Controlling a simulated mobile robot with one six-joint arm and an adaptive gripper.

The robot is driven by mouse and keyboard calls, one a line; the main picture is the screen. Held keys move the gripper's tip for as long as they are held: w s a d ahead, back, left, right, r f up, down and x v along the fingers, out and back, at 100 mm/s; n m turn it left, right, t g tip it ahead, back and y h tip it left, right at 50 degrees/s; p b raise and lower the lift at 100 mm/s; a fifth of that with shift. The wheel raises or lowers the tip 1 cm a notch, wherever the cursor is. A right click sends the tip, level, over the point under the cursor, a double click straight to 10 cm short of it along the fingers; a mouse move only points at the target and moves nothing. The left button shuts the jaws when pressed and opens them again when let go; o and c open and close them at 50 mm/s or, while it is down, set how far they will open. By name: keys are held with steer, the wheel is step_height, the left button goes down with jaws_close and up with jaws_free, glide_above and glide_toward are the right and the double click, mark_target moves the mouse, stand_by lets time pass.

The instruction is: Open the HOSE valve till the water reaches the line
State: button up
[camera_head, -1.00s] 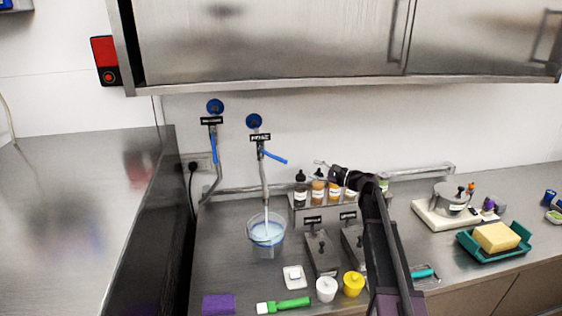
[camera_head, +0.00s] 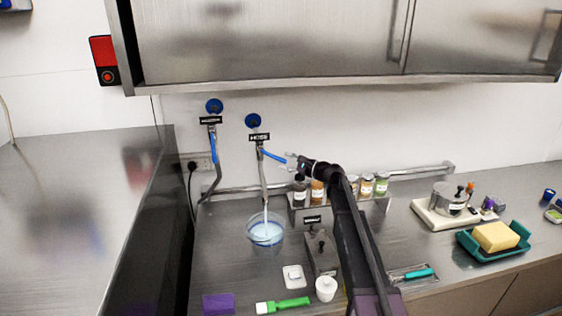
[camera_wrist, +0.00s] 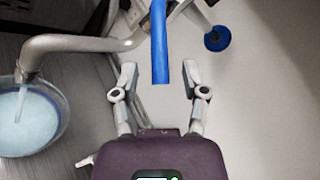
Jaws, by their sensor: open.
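The HOSE valve has a blue lever (camera_head: 273,156) turned out sideways to the right, under the black HOSE label (camera_head: 259,137). Water runs from its spout (camera_head: 264,190) into a clear container (camera_head: 265,232) holding pale blue water. My gripper (camera_head: 295,163) is just right of the lever's tip. In the wrist view the gripper (camera_wrist: 154,85) is open, with the blue lever (camera_wrist: 159,45) reaching down between its two fingers, apparently touching neither. The stream and part of the container (camera_wrist: 35,120) show at the left there.
A second valve with a hanging blue lever (camera_head: 213,148) stands to the left. A rack of bottles (camera_head: 317,193) is below my gripper, and a horizontal wall pipe (camera_head: 235,190) runs behind. The steel cabinet (camera_head: 260,45) overhangs above.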

steer(key=shift+x, duration=1.2)
jaws_close()
